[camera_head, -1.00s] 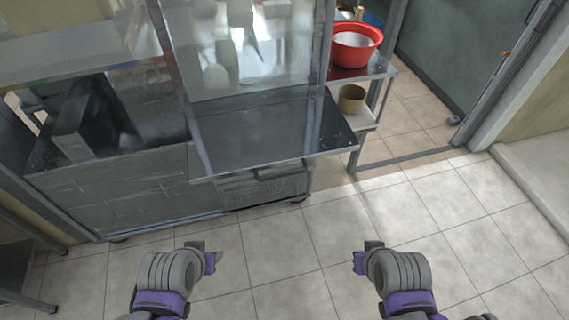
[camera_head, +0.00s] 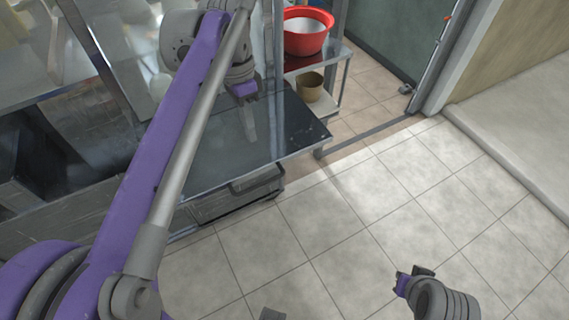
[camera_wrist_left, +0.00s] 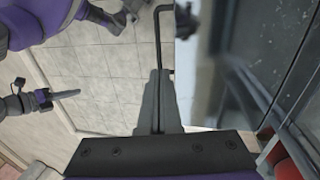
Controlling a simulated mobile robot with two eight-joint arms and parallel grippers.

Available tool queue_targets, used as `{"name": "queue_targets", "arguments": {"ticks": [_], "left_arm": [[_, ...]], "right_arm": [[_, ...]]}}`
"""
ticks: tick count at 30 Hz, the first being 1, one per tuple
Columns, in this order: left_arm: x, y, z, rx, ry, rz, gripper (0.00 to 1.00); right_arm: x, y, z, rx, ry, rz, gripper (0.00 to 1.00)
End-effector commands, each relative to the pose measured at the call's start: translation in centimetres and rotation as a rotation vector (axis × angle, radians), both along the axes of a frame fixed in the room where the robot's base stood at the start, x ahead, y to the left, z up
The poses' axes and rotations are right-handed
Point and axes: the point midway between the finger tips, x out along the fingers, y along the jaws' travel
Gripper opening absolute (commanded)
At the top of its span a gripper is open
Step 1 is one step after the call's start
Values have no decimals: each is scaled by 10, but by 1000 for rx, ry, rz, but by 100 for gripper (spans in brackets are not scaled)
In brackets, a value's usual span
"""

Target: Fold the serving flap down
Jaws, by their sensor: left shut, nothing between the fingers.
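The serving flap (camera_head: 225,145) looks like a dark, flat metal panel on the front of the press stand. It stands out level, above a metal front with a handle-like bar. My left arm crosses over it in the head view and hides its left part. My left gripper (camera_head: 248,112) is shut and empty, its fingers pointing down over the flap's right part; contact cannot be told. In the left wrist view its closed fingers (camera_wrist_left: 158,105) show beside a dark panel and a bent black rod (camera_wrist_left: 158,35). My right gripper (camera_head: 414,276) hangs over the floor, away from the flap; its jaw state is unclear.
A red bowl (camera_head: 305,35) stands on a side shelf at the right of the stand, with a tan pot (camera_head: 311,86) on the tier below. The tiled floor (camera_head: 350,220) in front is clear. A raised step (camera_head: 510,110) lies at the right.

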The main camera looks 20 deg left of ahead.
Motion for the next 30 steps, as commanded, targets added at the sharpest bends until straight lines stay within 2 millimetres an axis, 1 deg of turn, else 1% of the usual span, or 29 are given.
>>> {"name": "queue_targets", "arguments": {"ticks": [2,4,7,11,18,21,25,30], "left_arm": [[2,2,2,-8,9,-14,0],[1,2,0,-10,13,-20,0],[0,0,-11,-10,12,-21,0],[-4,-4,-35,-10,12,-21,0],[-10,-13,-86,-9,11,-20,0],[-13,-16,-104,-9,11,-20,0],[-15,-18,-121,-9,11,-20,0],[-17,-20,-132,-9,11,-19,0]], "right_arm": [[0,0,-1,0,0,0,0],[0,0,-1,0,1,0,0],[-1,0,-2,0,1,0,0],[-1,0,-5,0,3,0,0],[-3,0,-10,0,5,0,0],[-3,0,-11,0,5,0,0],[-3,0,-11,0,6,0,0],[-3,0,-12,0,6,0,0]]}}
